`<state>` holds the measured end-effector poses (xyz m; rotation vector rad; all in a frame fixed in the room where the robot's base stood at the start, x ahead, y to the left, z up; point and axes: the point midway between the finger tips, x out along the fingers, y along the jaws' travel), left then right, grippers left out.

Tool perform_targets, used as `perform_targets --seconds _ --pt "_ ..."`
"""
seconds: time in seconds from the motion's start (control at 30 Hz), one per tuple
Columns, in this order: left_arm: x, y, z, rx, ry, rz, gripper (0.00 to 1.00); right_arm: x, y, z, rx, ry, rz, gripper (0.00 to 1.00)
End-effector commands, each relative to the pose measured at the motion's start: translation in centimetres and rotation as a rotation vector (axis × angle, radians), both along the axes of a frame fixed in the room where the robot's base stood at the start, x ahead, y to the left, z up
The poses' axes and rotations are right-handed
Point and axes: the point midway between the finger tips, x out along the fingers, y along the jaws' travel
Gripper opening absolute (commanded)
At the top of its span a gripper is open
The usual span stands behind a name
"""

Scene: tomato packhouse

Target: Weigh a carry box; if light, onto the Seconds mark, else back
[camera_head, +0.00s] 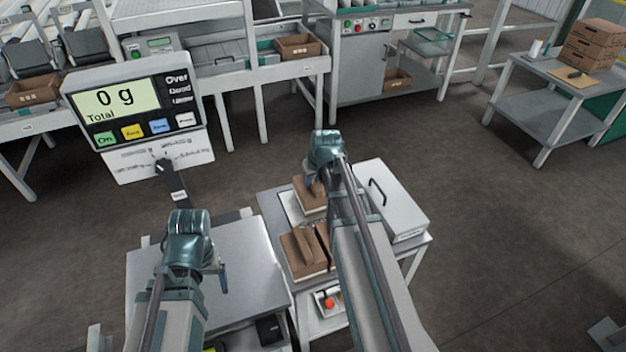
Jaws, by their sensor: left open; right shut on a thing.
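My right gripper (314,182) is shut on a brown carry box (308,200) at the back of the small side table (272,208). The box sits at a pale sheet (290,208); I cannot tell whether it is touching or lifted. More brown carry box (302,255) stands nearer, partly hidden by my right arm. The scale display (118,100) reads 0 g. The scale's flat plate (250,262) is bare apart from my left gripper (221,280), open and empty above it. No Seconds mark can be made out.
A white lidded case with a handle (398,203) lies at the table's right. A small tray (321,302) with a red tomato is on the lower shelf. Benches with crates (299,46) stand behind; a right-hand bench (540,75) holds stacked boxes. Floor between is clear.

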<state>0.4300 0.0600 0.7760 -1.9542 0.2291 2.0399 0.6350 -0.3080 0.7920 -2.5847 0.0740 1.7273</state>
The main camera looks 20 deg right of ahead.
Motion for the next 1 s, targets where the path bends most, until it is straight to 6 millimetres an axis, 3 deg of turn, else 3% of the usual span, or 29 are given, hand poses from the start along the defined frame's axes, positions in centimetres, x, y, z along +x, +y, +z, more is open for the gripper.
perform_targets --seconds 0.67,0.7,0.8,0.87,1.0 --pt "0.00 0.00 -0.64 0.000 0.000 0.000 0.85 0.01 0.00 -0.65 0.000 0.000 0.000 0.00" --pt "0.00 0.00 -0.56 0.000 0.000 0.000 0.85 0.00 0.00 -0.56 0.000 0.000 0.000 0.30" --pt "0.00 0.00 -0.55 0.000 0.000 0.000 0.85 0.01 0.00 -0.55 0.000 0.000 0.000 0.48" --pt "0.00 0.00 -0.55 0.000 0.000 0.000 0.85 0.01 0.00 -0.55 0.000 0.000 0.000 0.59" --pt "0.00 0.00 -0.55 0.000 0.000 0.000 0.85 0.00 0.00 -0.55 0.000 0.000 0.000 0.59"
